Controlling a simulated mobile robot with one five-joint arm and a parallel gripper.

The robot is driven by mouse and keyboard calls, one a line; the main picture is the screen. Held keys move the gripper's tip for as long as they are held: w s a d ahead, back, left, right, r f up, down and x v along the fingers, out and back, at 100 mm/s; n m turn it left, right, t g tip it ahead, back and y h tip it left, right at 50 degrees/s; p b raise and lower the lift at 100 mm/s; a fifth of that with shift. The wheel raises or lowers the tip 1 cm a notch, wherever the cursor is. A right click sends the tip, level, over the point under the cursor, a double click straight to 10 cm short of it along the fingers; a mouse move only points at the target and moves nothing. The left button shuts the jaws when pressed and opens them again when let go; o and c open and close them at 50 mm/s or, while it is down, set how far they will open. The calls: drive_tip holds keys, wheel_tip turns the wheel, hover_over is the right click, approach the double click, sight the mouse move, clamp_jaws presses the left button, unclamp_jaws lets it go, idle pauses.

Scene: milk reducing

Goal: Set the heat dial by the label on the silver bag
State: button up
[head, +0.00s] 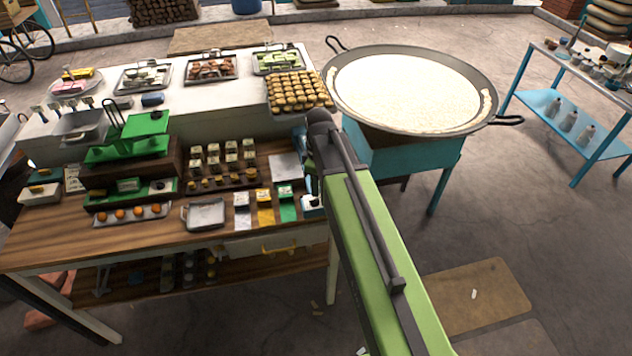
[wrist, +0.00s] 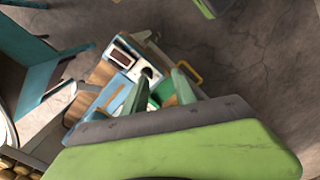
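The silver bag (head: 242,212) stands near the front edge of the wooden counter, left of a yellow bag (head: 265,208) and a green bag (head: 287,204). Its label is too small to read. A light-blue unit (head: 311,206) sits at the counter's right end, partly hidden by my arm. In the wrist view it has a dark red window and a white panel with a small dark round part, which looks like the heat dial (wrist: 147,72). My gripper (wrist: 159,82) is open, its two green fingers apart around nothing I can make out, close to this unit.
A large pan of white milk (head: 408,92) sits on a teal stand right of the counter. A green scale (head: 130,135), a metal tray (head: 205,214) and several small blocks crowd the counter. A blue shelf table (head: 570,120) stands at right.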

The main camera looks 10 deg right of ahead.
sight(315, 199)
drive_tip(key=w+r+n+p, duration=0.3)
drive_tip(key=w+r+n, duration=0.2)
drive_tip(key=r+n, duration=0.15)
wheel_tip(315, 199, down, 18)
drive_tip(key=b, duration=1.7)
drive_tip(key=shift+f+b, duration=0.25)
drive_tip(key=shift+b, duration=0.05)
drive_tip(key=shift+r, duration=0.1)
drive_tip(key=shift+c, duration=0.4)
clamp_jaws()
